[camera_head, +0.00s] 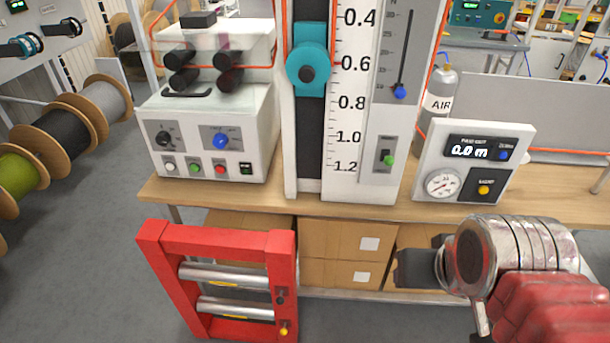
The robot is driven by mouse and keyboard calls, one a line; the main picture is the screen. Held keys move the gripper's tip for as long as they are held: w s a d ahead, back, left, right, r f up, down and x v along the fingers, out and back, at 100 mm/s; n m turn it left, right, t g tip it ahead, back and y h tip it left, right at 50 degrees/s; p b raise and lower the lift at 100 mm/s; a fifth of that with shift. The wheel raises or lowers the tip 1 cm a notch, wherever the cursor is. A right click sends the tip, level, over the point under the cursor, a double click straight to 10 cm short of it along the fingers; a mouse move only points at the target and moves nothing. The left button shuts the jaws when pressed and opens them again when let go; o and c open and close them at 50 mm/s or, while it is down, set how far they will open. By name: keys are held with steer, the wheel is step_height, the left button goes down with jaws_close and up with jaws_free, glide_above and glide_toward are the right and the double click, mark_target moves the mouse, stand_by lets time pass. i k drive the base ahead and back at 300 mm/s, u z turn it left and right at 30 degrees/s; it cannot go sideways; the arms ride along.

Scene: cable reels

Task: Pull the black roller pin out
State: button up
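A red frame (158,235) stands at the lower left and holds two silver rollers, an upper one (225,276) and a lower one (235,308). A small black pin (280,297) sits on the frame's right post, near the right end of the upper roller. A yellow-tipped pin (284,328) sits below it. My gripper (405,268) is a dark block at the end of my arm, to the right of the frame and clear of the black pin. Its fingers cannot be made out, so I cannot tell whether it is open or shut.
The wooden bench (375,209) carries a white control box (255,120), a tall scale panel (350,185) and a meter box (515,140). Cardboard boxes (330,235) stand under it. Cable reels (60,135) line the left. Grey floor (85,265) is clear left of the frame.

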mark_target(280, 300)
steer(key=u, duration=1.25)
